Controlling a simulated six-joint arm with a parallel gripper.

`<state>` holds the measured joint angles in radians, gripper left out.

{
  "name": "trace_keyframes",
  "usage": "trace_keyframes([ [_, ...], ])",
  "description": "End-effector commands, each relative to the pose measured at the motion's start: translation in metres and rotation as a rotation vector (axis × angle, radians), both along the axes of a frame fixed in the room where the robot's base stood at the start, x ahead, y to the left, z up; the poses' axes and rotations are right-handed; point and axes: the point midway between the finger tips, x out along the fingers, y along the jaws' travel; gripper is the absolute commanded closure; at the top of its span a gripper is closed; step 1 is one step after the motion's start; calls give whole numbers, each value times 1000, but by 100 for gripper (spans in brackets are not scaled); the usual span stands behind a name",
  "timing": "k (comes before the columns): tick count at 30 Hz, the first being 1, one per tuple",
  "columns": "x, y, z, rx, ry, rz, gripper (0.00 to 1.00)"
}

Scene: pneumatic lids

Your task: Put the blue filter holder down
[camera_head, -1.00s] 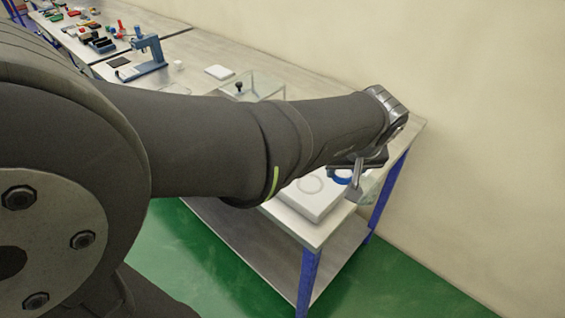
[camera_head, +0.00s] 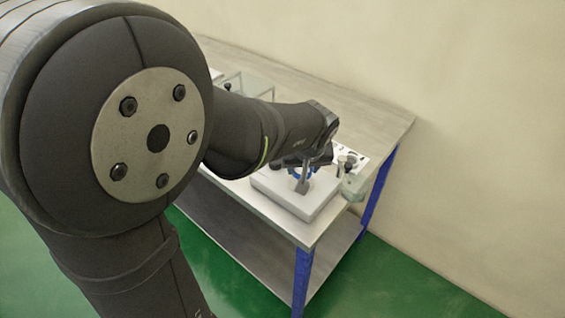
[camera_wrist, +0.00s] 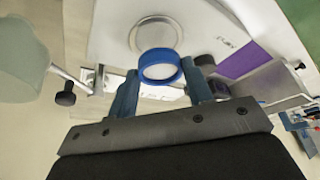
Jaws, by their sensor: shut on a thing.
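The blue filter holder (camera_wrist: 158,65) is a blue ring with a pale centre, between the two fingertips of my gripper (camera_wrist: 160,80). My gripper is shut on it. In the wrist view the ring overlaps the near edge of a round, ringed seat (camera_wrist: 157,36) on a white block. In the head view my gripper (camera_head: 303,184) is over the white block (camera_head: 290,205), and a bit of the blue holder (camera_head: 293,172) shows beside it. I cannot tell whether the holder touches the block.
A clear jar (camera_wrist: 20,60) on a metal arm with a black knob (camera_wrist: 65,98) is left of my gripper in the wrist view; it shows right of the block in the head view (camera_head: 355,188). A purple patch (camera_wrist: 242,59) lies right.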

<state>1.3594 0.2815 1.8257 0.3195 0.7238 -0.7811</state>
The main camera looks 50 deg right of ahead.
Motion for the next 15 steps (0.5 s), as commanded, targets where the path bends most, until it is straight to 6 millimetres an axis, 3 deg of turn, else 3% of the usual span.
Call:
trace_keyframes([
  [6, 0, 0, -32, 3, 1, -1, 75],
  [15, 0, 0, -36, 1, 0, 0, 75],
])
